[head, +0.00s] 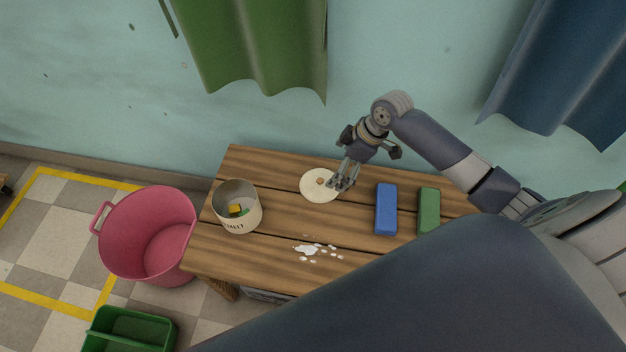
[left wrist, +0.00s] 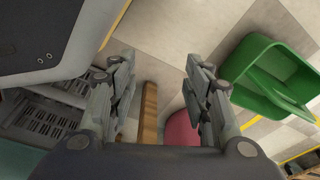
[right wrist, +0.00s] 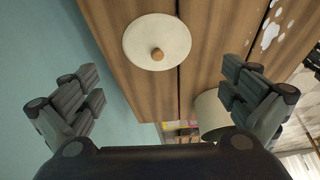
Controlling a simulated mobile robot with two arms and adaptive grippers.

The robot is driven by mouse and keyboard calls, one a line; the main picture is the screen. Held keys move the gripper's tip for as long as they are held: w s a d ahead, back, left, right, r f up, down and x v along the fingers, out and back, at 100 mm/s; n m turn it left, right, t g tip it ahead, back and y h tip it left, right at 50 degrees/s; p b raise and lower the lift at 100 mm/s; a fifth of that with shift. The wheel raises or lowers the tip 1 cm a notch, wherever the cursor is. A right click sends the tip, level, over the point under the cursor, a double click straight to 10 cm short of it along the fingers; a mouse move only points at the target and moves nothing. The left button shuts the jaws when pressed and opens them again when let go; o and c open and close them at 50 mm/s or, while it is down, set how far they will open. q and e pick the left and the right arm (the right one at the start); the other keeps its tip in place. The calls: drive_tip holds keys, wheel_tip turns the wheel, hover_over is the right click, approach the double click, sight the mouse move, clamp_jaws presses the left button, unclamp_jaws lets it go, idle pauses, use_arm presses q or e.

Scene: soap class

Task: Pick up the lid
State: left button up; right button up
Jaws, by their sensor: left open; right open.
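The lid (head: 315,187) is a cream disc with a small brown knob, lying flat on the wooden table. My right gripper (head: 343,182) is open at the lid's right side in the head view and covers part of its edge; I cannot tell whether it touches. In the right wrist view the whole lid (right wrist: 157,42) shows beyond the open, empty fingers (right wrist: 160,105), with its knob toward me. My left gripper (left wrist: 160,95) is open and empty, with floor, a green crate and part of the pink tub below it.
A cream pot (head: 240,220) with small coloured pieces inside stands left of the lid. A blue block (head: 386,209) and a green block (head: 428,210) lie to the right. White spill (head: 308,250) marks the table (head: 275,170) front. A pink tub (head: 150,240) and green crate (head: 130,330) stand on the floor.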

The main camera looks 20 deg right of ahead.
drive_tip(key=b, duration=0.1)
hover_over(322, 180)
drive_tip(key=s+d, duration=0.2)
drive_tip(key=x, duration=0.4)
drive_tip(key=shift+s+d+f, duration=0.2)
drive_tip(key=shift+s+d, duration=0.05)
drive_tip(key=shift+d, duration=0.15)
drive_tip(key=shift+b+x, duration=0.85)
drive_tip(key=shift+x, duration=1.4)
use_arm(q)
drive_tip(key=w+r, duration=0.5)
drive_tip(key=r, duration=0.3)
drive_tip(key=shift+d+r+t, duration=0.25)
drive_tip(key=shift+d+t, duration=0.05)
drive_tip(key=shift+d, duration=0.05)
use_arm(e)
drive_tip(key=shift+w+f, duration=0.1)
drive_tip(key=shift+f, duration=0.35)
